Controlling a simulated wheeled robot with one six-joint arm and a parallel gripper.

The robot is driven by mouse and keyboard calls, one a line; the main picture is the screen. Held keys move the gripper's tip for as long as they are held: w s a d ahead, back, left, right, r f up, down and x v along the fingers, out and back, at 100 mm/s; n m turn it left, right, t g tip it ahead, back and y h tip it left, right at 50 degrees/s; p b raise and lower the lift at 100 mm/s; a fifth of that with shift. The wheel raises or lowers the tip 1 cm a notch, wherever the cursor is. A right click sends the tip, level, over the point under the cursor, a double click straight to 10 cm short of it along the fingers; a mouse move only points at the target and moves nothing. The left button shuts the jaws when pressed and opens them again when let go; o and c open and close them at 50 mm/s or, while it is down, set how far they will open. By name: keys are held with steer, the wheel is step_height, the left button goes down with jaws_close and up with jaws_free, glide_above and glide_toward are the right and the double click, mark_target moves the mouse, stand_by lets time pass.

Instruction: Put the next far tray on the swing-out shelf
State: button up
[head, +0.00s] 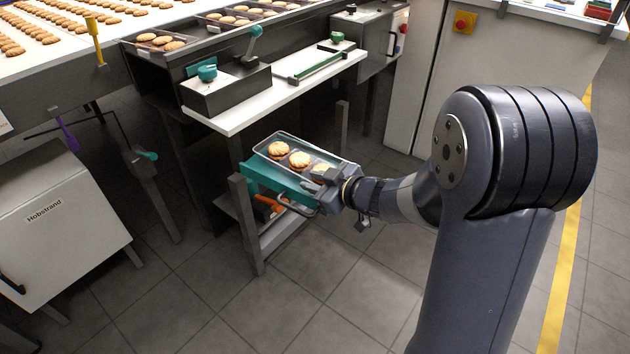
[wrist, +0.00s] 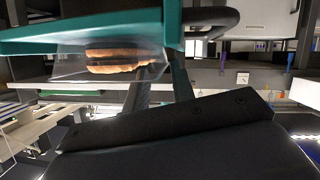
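A clear tray with biscuits (head: 267,146) is at the teal swing-out shelf (head: 258,178), in the middle of the head view. It lies over the shelf and looks level, but I cannot tell whether it rests fully on it. My gripper (head: 322,182) is at the tray's right end and covers part of the last biscuit. Its fingers are too small to tell whether they are shut on the tray. In the wrist view the tray (wrist: 110,68) shows close up with biscuits inside, beside the teal shelf (wrist: 90,28). More trays of biscuits (head: 196,32) stand in a row at the back.
A white ledge (head: 232,122) with dark boxes and teal knobs lies behind the shelf. A biscuit conveyor (head: 60,60) is at the upper left. A grey cabinet (head: 60,240) stands at left. An orange-handled lever (head: 290,207) is under the shelf. The floor in front is clear.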

steer(key=shift+s+d+r, duration=0.1)
steer(key=shift+r, duration=0.15)
steer(key=p+v, duration=0.4)
steer(key=v, duration=0.7)
steer(key=shift+s+d, duration=0.25)
steer(key=shift+c, duration=0.4)
